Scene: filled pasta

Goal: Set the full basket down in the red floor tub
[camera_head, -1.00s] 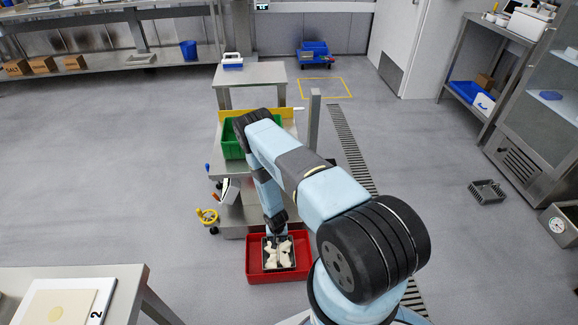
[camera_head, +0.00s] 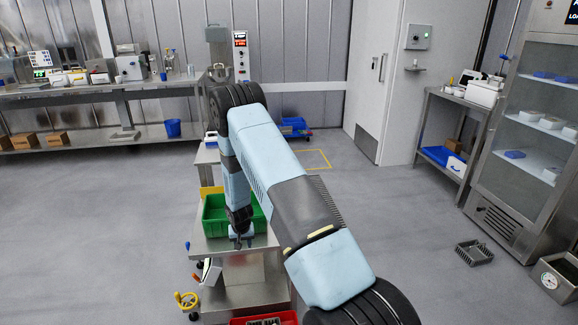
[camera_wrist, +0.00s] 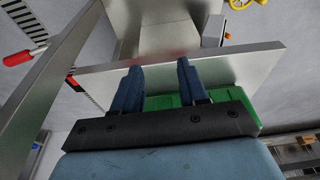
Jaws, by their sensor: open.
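The red floor tub (camera_head: 240,321) shows only its far edge at the bottom of the head view. A small dark grey strip of the basket (camera_head: 264,322) shows inside it; the rest of the basket and its contents are cut off by the frame. My gripper (camera_head: 239,243) is up over the steel cart (camera_head: 238,262), in front of the green crate (camera_head: 215,225) and well away from the tub. In the wrist view my gripper's two blue fingers (camera_wrist: 157,72) stand apart with nothing between them.
A yellow handwheel (camera_head: 187,300) sticks out at the cart's left. A grey empty-looking basket (camera_head: 473,252) lies on the floor at right, near a steel box with a dial (camera_head: 555,278). Open grey floor lies left of the cart.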

